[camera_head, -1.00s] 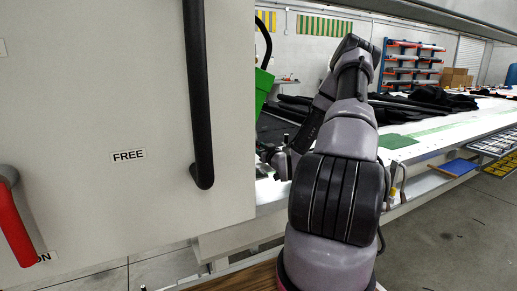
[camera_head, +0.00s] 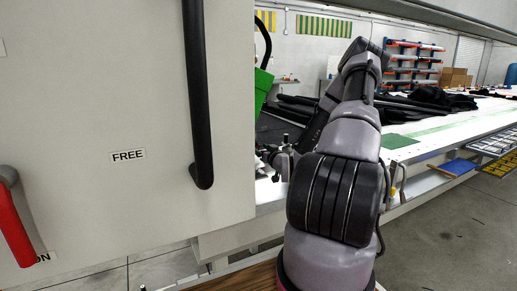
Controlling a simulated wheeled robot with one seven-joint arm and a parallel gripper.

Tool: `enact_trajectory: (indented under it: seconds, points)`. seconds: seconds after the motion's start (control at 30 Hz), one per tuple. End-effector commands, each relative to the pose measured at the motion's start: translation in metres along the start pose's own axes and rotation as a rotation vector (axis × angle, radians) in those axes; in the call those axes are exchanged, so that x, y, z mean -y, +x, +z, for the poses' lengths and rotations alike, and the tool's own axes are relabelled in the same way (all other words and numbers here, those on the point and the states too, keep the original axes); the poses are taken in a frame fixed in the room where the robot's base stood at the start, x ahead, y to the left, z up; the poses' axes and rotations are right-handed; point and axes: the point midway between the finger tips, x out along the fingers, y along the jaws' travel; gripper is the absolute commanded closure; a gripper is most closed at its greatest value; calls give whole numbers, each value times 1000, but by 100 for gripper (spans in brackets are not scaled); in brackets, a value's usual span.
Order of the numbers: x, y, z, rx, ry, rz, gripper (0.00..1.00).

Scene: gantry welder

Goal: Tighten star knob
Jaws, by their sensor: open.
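My arm reaches forward from the bottom middle and bends down to the left beyond the panel's edge. My gripper (camera_head: 272,165) shows small and dark just right of the panel, low over the white table edge. It is open. I cannot make out a star knob; the panel and my own gripper cover part of that spot, and the dark parts there are too small to tell apart.
A large pale panel (camera_head: 100,100) marked FREE, with a long black handle (camera_head: 198,95) and a red lever (camera_head: 15,225), fills the left. A green part (camera_head: 262,88) stands behind its edge. The long white table (camera_head: 440,135) carries black fabric (camera_head: 430,97). Floor (camera_head: 450,220) at right is clear.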

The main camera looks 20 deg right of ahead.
Motion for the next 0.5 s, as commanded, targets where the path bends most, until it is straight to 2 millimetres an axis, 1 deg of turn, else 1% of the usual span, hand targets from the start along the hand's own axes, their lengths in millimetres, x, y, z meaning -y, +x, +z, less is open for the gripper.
enact_trajectory:
  seconds: [0.3,0.4,0.5]
  points:
    - [-1,-64,0,2,2,3,22]
    - [-1,-79,1,2,2,3,22]
    - [-1,-90,0,2,2,2,22]
